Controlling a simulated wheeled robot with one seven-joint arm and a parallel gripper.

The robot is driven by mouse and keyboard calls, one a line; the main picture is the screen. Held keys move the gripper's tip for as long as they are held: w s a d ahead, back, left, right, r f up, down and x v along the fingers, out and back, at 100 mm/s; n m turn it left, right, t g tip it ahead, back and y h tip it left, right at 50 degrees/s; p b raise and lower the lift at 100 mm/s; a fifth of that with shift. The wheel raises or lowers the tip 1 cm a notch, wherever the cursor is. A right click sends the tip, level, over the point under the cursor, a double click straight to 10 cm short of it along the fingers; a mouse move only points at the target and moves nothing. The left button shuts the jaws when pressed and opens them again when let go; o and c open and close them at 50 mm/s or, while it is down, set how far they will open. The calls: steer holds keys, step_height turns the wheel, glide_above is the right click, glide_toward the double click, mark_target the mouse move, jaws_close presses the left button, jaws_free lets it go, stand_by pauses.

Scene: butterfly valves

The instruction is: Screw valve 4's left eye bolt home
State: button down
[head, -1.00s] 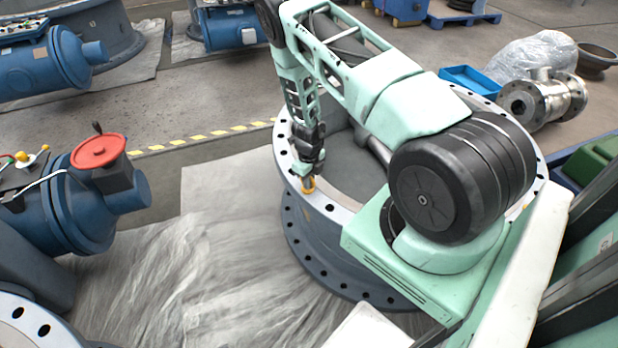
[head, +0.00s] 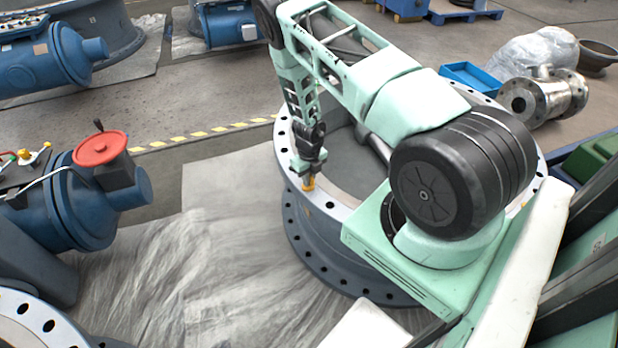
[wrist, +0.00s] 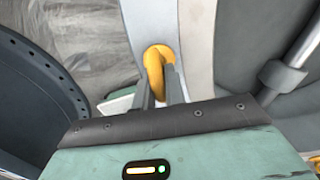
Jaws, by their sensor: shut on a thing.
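Valve 4 is the large grey flanged ring body (head: 330,250) in front of me, with a pale top flange pierced by holes. A yellow eye bolt (head: 309,184) stands at the flange's left edge. It also shows in the wrist view (wrist: 157,58) as a yellow ring over the pale flange face. My gripper (head: 312,170) points down at it, and its two fingers (wrist: 162,88) are shut on the ring. The bolt's shank and the hole under it are hidden, so I cannot tell how deep it sits.
A blue actuator with a red handwheel (head: 100,149) stands at the left. Another flange (head: 38,325) is at the lower left. Plastic sheeting (head: 190,265) covers the floor between. A metal valve (head: 540,98) and a blue tray (head: 468,76) lie at the back right.

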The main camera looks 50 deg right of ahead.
steer(key=c, duration=1.5)
jaws_free()
steer(key=shift+o, duration=0.2)
steer(key=shift+r, duration=0.1)
step_height(320, 180, up, 17)
steer(key=p, duration=0.1)
steer(key=shift+r, duration=0.15)
steer(key=s+a+r+n+y, duration=0.1)
steer(key=s+a+r+n, duration=0.1)
steer(key=a+r+n, duration=0.6)
steer(key=s+a+r+n+y, duration=0.1)
steer(key=s+a+r+n, duration=0.1)
steer(key=a+n, duration=0.7)
steer(key=s+a+r+n+y, duration=0.1)
steer(key=a+r+n, duration=0.4)
steer(key=a, duration=0.7)
steer(key=s+a+r+n, duration=0.2)
steer(key=s+r+n, duration=0.1)
steer(key=s+n, duration=0.3)
steer(key=s+a+r+n+h, duration=0.1)
steer(key=s+a+r+n, duration=0.2)
steer(key=s+n, duration=0.3)
steer(key=s+a+r+n+h, duration=0.1)
steer(key=s+a+r+n, duration=0.1)
steer(key=s+n, duration=0.4)
steer(key=r+n, duration=0.1)
steer(key=n, duration=0.4)
steer(key=shift+s+a+r, duration=0.25)
steer(key=shift+s+a, duration=0.05)
